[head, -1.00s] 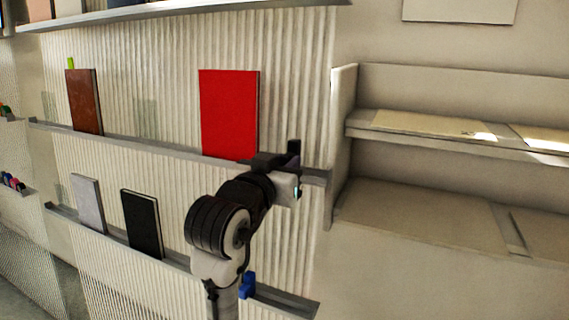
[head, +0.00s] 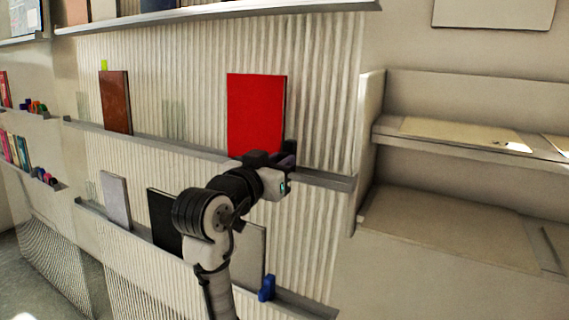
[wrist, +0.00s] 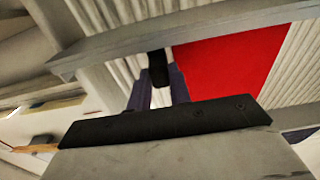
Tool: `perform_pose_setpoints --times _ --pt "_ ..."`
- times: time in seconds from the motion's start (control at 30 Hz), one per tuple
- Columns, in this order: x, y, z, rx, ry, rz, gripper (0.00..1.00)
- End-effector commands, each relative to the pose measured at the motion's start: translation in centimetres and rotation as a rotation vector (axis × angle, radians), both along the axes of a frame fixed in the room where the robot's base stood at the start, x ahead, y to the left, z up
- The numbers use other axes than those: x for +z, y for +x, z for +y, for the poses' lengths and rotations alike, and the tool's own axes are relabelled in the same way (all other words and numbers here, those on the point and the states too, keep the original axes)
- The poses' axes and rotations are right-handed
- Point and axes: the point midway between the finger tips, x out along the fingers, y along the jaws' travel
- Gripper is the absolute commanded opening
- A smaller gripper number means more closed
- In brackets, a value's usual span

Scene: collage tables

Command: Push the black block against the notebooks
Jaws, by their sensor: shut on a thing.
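My gripper (head: 287,160) is at the middle ledge, by the lower right corner of a red notebook (head: 255,110). It is shut on the black block (head: 290,148); in the wrist view the block (wrist: 158,68) sits between the two dark fingertips (wrist: 160,85). The red notebook (wrist: 225,70) is right beside the block there; I cannot tell whether they touch. The red notebook leans upright against the ribbed wall. A brown notebook (head: 115,102) stands farther left on the same ledge. My arm hides part of the lower ledge.
The middle ledge (head: 325,179) is clear to the right of the block. The lower ledge holds a light grey notebook (head: 115,200), a black one (head: 163,220), another grey one (head: 250,255) and a blue block (head: 267,288). A shelf unit (head: 440,215) stands at the right.

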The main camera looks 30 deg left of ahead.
Motion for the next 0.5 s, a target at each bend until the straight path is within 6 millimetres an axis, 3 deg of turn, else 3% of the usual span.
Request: perform_pose_setpoints --times 0.03,0.07,0.2,0.5 --pt "0.23 -0.08 0.36 0.010 -0.001 -0.006 0.00" --pt "0.23 -0.07 0.37 0.010 -0.001 -0.006 0.24" --pt "0.20 -0.07 0.32 0.009 -0.001 -0.005 0.42" --pt "0.09 -0.17 0.22 0.006 -0.001 -0.004 0.42"
